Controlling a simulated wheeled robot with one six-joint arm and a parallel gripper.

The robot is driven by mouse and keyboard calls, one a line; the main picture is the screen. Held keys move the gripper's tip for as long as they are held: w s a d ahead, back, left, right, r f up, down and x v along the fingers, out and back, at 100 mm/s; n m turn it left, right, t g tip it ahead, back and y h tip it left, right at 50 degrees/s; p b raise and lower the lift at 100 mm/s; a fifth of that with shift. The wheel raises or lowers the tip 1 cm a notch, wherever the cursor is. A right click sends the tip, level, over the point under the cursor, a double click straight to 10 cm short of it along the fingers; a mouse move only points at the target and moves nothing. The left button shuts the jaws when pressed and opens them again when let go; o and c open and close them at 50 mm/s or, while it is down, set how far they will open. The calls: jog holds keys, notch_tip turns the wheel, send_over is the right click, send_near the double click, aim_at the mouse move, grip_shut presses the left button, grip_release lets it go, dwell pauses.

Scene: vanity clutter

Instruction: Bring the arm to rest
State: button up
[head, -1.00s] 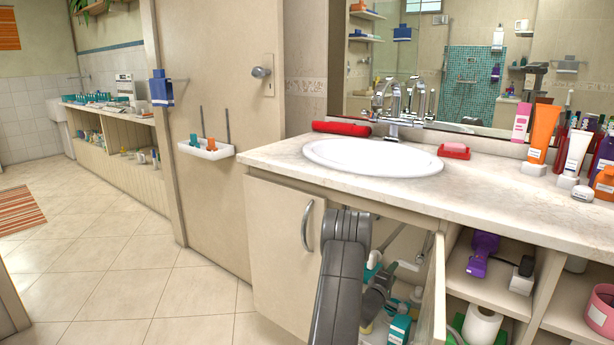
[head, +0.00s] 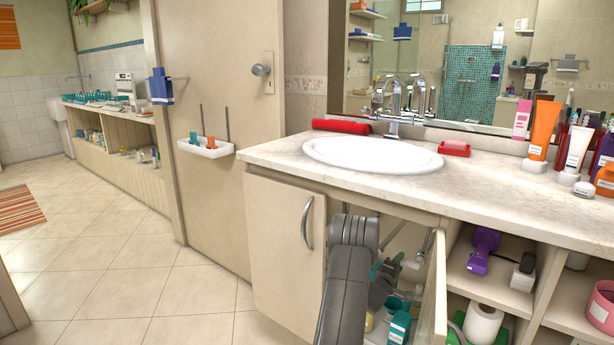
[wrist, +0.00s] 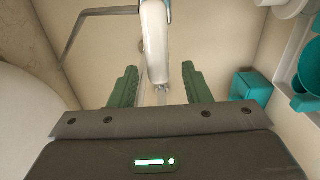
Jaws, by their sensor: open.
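My grey arm (head: 346,280) reaches into the open cabinet under the sink. In the wrist view my gripper (wrist: 160,88) is open, its two green fingers apart with nothing clamped between them. A long white object (wrist: 155,45) with a clear or metallic end shows in the gap between the fingers. I cannot tell whether it lies beyond them or level with them. In the head view the fingertips are hidden behind my arm and the cabinet's contents.
A closed cabinet door (head: 285,250) is left of my arm; an open door (head: 433,290) stands close on its right. A teal box (head: 399,327) sits low inside. The countertop (head: 480,185) is above. A metal rail (wrist: 85,15) and teal container (wrist: 250,85) show in the wrist view.

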jog(key=x, duration=0.2)
jog(key=shift+w+d, duration=0.3)
jog(key=shift+r+m, duration=0.55)
jog(key=shift+m, duration=0.45)
jog(key=shift+s, duration=0.1)
